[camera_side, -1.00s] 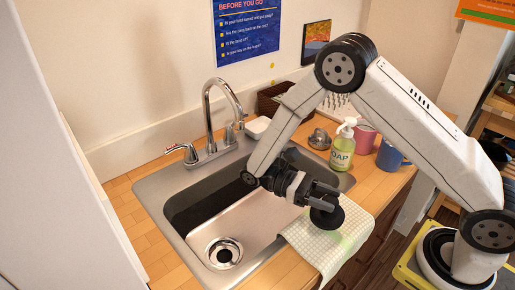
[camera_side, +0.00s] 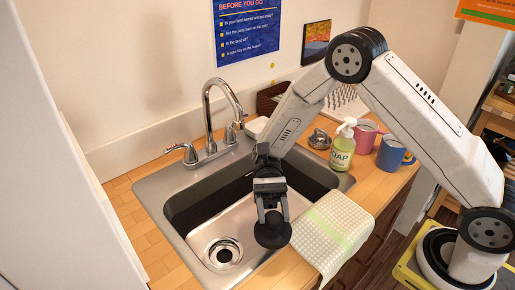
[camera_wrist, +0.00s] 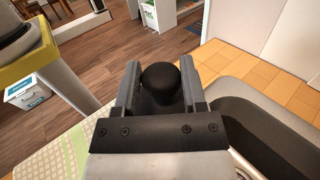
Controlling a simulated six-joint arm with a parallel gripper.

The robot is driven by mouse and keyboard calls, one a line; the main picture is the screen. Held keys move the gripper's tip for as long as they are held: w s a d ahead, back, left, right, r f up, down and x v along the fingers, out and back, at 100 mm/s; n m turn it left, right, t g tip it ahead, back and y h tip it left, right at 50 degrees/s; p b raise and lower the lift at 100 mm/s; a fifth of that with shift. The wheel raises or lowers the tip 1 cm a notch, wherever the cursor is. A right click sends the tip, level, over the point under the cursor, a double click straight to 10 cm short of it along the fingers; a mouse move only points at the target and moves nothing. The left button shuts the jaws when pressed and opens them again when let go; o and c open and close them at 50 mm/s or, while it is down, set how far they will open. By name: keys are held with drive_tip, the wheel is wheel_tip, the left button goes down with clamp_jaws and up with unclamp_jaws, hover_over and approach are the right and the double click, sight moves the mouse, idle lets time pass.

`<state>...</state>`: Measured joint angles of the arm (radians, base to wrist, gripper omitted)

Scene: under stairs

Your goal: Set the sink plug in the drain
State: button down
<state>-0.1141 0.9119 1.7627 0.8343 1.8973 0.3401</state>
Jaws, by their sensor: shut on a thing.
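The sink plug (camera_side: 272,236) is a black disc with a round knob. My gripper (camera_side: 271,213) is shut on it and holds it over the front rim of the sink, to the right of the drain. In the wrist view the plug's round knob (camera_wrist: 166,86) sits between the two fingers (camera_wrist: 165,88). The drain (camera_side: 223,253) is a metal ring with a dark opening in the basin floor, uncovered. The steel sink (camera_side: 150,187) has a faucet (camera_side: 215,110) at its back. In the wrist view the drain is mostly hidden behind my gripper.
A checked cloth (camera_side: 335,232) hangs over the counter's front edge, right of the plug. A soap bottle (camera_side: 342,150), a pink mug (camera_side: 365,137) and a blue mug (camera_side: 391,154) stand right of the sink. The basin's left side is clear.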

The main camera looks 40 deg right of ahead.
drive_tip(key=w+a+r+m+t+y, duration=0.1)
drive_tip(key=w+r+m+t+y, duration=0.3)
drive_tip(key=w+t, duration=0.3)
drive_tip(key=w+a+r+m+t+y, duration=0.2)
drive_tip(key=w+m+t+y, duration=0.1)
drive_tip(key=w+m+t, duration=0.4)
wheel_tip(320, 180, down, 19)
drive_tip(key=shift+w+n, duration=0.2)
drive_tip(key=shift+n, duration=0.1)
drive_tip(key=shift+f, duration=2.95)
drive_tip(key=shift+f, duration=2.05)
drive_tip(key=shift+f, duration=0.15)
